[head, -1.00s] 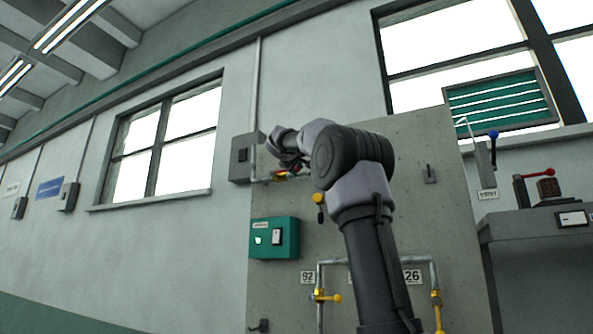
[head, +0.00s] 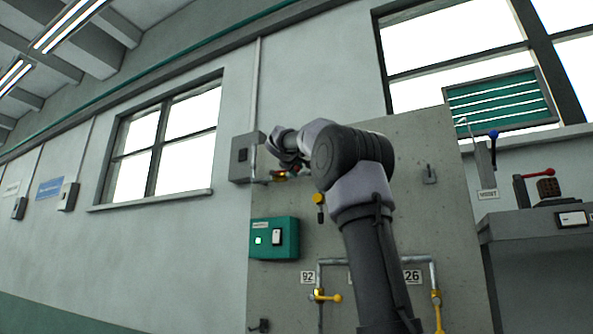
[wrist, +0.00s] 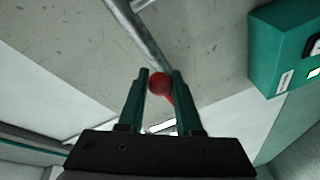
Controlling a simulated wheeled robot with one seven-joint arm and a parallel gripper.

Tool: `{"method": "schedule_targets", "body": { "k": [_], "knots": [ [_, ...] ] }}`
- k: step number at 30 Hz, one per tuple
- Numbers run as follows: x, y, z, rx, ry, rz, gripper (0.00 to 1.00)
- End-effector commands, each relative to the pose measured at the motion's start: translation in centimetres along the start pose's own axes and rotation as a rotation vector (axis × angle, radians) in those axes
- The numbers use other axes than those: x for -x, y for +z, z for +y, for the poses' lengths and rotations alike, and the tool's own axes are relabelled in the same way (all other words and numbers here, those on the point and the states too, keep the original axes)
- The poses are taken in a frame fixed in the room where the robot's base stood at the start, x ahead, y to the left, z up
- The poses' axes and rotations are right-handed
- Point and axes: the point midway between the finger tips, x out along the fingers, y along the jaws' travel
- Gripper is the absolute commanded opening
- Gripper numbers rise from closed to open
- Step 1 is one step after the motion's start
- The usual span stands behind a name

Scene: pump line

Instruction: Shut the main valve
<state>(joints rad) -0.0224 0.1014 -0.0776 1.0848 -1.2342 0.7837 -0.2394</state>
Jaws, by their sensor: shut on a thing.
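The main valve's handle shows as a red ball knob (wrist: 159,84) with a short red stem in the wrist view. My gripper (wrist: 160,74) has its two green fingers on either side of the knob and is shut on it. A grey pipe (wrist: 148,38) runs just beyond the fingertips. In the head view my gripper (head: 289,167) is at the upper left of the grey panel (head: 400,220). A small red and yellow part (head: 280,174) shows beside it. My wrist partly hides the valve, so the handle's angle is unclear.
A green box (head: 274,238) is on the panel below my gripper, and a grey box (head: 244,157) is to its left. Lower pipes carry yellow valves (head: 325,295). A yellow knob (head: 319,199) is just below my arm. A bench (head: 535,228) stands at right.

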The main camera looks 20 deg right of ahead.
Motion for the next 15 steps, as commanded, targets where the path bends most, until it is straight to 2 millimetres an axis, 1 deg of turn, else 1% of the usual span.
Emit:
{"method": "schedule_targets", "body": {
  "k": [8,15],
  "knots": [
    [0.0,0.3,-0.5,-0.047,0.010,0.008,0.00],
    [0.0,1.0,-2.0,-0.187,0.044,0.033,0.00]
  ]
}}
